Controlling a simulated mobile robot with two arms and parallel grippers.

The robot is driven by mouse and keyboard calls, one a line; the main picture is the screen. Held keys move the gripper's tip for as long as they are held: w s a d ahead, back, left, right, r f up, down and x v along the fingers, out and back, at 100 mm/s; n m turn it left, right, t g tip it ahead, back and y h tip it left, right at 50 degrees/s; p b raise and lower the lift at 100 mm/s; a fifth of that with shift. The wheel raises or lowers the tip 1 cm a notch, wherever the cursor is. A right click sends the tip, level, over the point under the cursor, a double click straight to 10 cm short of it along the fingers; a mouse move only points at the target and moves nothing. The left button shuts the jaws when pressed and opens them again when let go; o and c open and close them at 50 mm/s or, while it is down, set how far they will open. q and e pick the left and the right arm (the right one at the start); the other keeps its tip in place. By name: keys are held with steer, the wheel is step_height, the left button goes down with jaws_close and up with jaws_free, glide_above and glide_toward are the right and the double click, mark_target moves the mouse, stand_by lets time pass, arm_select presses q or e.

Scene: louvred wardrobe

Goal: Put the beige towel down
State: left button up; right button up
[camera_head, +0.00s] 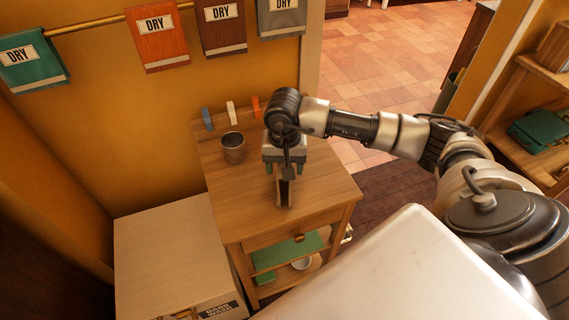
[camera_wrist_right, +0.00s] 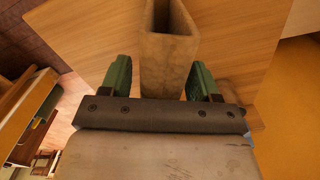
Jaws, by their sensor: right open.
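The beige towel (camera_head: 285,193) is a folded, narrow piece standing on the wooden table (camera_head: 328,196), below my right gripper (camera_head: 284,169). In the right wrist view the towel (camera_wrist_right: 168,62) shows its open fold at the top of the picture. My right gripper (camera_wrist_right: 160,80) is open, with one green fingertip on each side of the towel and a gap at each side. Most of the towel in the head view is hidden by the gripper. My left gripper is not in view.
A metal cup (camera_head: 233,148) stands on the table, left of the gripper. Blue (camera_head: 207,118), white (camera_head: 231,112) and orange (camera_head: 256,106) pieces stand along its back edge. A pale box (camera_head: 165,250) is at left. Towels labelled DRY (camera_head: 160,35) hang from a rail.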

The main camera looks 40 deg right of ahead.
steer(key=shift+r, duration=0.1)
step_height(320, 180, up, 12)
steer(key=shift+r+b, duration=0.1)
steer(key=shift+b, duration=0.6)
